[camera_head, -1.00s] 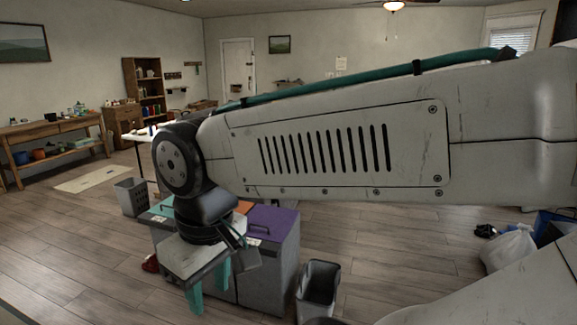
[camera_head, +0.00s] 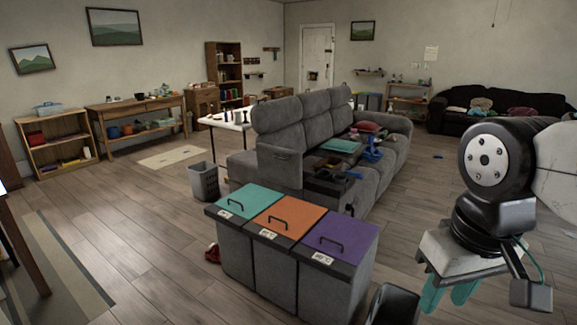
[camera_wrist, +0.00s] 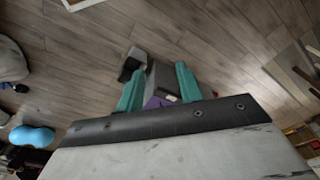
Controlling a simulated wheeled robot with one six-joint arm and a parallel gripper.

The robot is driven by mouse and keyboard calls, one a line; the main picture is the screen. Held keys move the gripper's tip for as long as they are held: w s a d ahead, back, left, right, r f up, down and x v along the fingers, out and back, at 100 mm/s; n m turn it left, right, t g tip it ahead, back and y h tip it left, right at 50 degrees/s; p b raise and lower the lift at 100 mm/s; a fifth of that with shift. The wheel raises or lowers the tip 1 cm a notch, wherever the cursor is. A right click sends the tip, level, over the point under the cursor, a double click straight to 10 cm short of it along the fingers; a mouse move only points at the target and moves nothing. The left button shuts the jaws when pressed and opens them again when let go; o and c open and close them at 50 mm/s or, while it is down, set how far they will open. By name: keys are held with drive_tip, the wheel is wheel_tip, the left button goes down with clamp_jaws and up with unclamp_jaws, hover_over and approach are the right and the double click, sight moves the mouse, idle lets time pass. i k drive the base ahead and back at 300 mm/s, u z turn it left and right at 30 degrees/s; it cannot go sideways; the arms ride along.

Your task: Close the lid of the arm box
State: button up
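The grey sofa (camera_head: 280,112) stands in the middle of the room in the head view. At its near arm an upright grey panel (camera_head: 279,168) looks like a raised lid, beside a dark open compartment (camera_head: 328,184) that I take as the arm box. Its inside is mostly hidden. My gripper (camera_head: 450,298) hangs at the right, well apart from the sofa and in front of it. Its two teal fingers point down. In the wrist view the fingers (camera_wrist: 160,80) stand apart with nothing held between them; the floor and bins show beyond.
Bins with teal, orange and purple lids (camera_head: 353,256) stand between me and the sofa. A dark open bin (camera_head: 392,306) is beside them. A grey basket (camera_head: 203,181) stands left of the sofa.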

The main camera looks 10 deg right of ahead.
sight(282, 166)
drive_tip(key=i, duration=1.45)
drive_tip(key=z, duration=0.1)
drive_tip(key=k, duration=0.35)
drive_tip(key=u, duration=1.1)
drive_tip(key=i, duration=1.5)
drive_tip(key=z, duration=0.75)
